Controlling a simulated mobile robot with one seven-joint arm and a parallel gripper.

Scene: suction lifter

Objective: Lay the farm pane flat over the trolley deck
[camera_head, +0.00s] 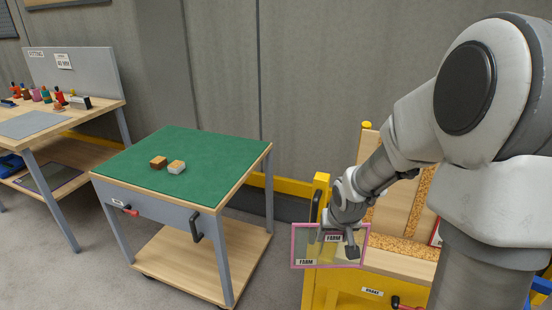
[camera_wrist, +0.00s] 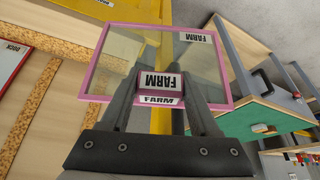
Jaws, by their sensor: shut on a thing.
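The farm pane (camera_head: 305,246) is a clear sheet in a pink frame with FARM labels. It hangs upright or nearly so in front of the yellow stand in the head view, and it fills the upper middle of the wrist view (camera_wrist: 120,62). My gripper (camera_head: 342,237) is shut on a pink FARM-labelled block (camera_wrist: 155,82) at the pane; the fingers partly hide how the block joins it. The trolley (camera_head: 160,205), left of my gripper, has a flat green deck (camera_head: 210,150). It also shows at the right of the wrist view (camera_wrist: 258,110).
Two small brown-and-grey blocks (camera_head: 168,165) lie on the green deck. The yellow stand (camera_head: 345,290) has a wooden back with cork strips. A red-framed pane (camera_wrist: 12,52) leans there. A workbench (camera_head: 70,125) with bottles stands at left. Floor shows between trolley and stand.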

